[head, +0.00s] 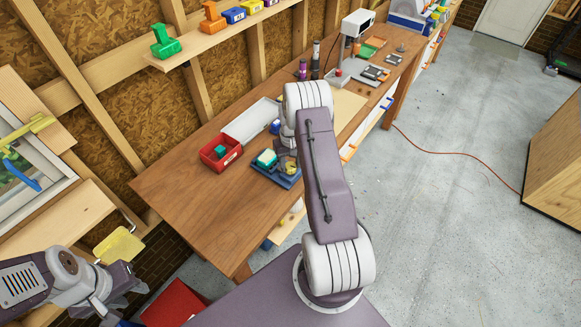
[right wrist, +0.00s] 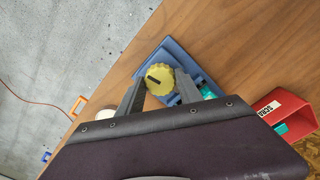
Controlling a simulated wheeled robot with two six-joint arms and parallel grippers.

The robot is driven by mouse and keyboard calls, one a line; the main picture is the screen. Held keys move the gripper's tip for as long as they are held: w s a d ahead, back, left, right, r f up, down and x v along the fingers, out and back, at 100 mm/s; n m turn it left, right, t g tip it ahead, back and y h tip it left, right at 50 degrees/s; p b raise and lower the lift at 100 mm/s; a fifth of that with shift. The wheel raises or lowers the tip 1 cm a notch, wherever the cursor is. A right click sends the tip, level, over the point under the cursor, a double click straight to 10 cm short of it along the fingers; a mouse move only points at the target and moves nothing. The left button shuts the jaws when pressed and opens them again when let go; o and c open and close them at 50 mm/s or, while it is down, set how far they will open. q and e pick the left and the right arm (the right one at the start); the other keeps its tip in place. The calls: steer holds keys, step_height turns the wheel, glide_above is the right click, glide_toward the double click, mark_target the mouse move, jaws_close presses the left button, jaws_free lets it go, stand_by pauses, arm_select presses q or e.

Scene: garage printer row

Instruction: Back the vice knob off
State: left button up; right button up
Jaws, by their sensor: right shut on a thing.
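The yellow ribbed knob (right wrist: 160,80) shows between the two fingers of my right gripper (right wrist: 159,93) in the right wrist view, with a dark mark on its face. The gripper is shut on it. The knob sits on the blue vice (right wrist: 150,58), which stands on the wooden bench near its front edge. In the head view the vice (head: 286,182) is partly hidden by my right arm, and a teal and white piece (head: 266,158) shows at it. My left gripper (head: 122,292) is at the lower left, away from the bench; its fingertips are unclear.
A red bin (head: 221,152) with a teal piece stands left of the vice, with a grey tray (head: 252,121) behind it. The bench's near left end (head: 190,196) is bare. A red box (head: 172,304) is on the floor. A printer (head: 355,24) stands farther along.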

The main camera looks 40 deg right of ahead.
steer(key=n+b, duration=0.1)
steer(key=n, duration=0.2)
steer(key=shift+w+d+n, duration=0.1)
steer(key=shift+w+n, duration=0.05)
steer(key=shift+n, duration=0.15)
steer(key=n+b, duration=0.1)
steer(key=n, duration=0.2)
steer(key=shift+n, duration=0.3)
steer(key=n+b, duration=0.1)
steer(key=n, duration=0.3)
steer(key=shift+n+b, duration=0.35)
steer(key=shift+n, duration=1.65)
steer(key=o, duration=1.4)
steer(key=shift+c, duration=0.2)
steer(key=shift+a, duration=0.2)
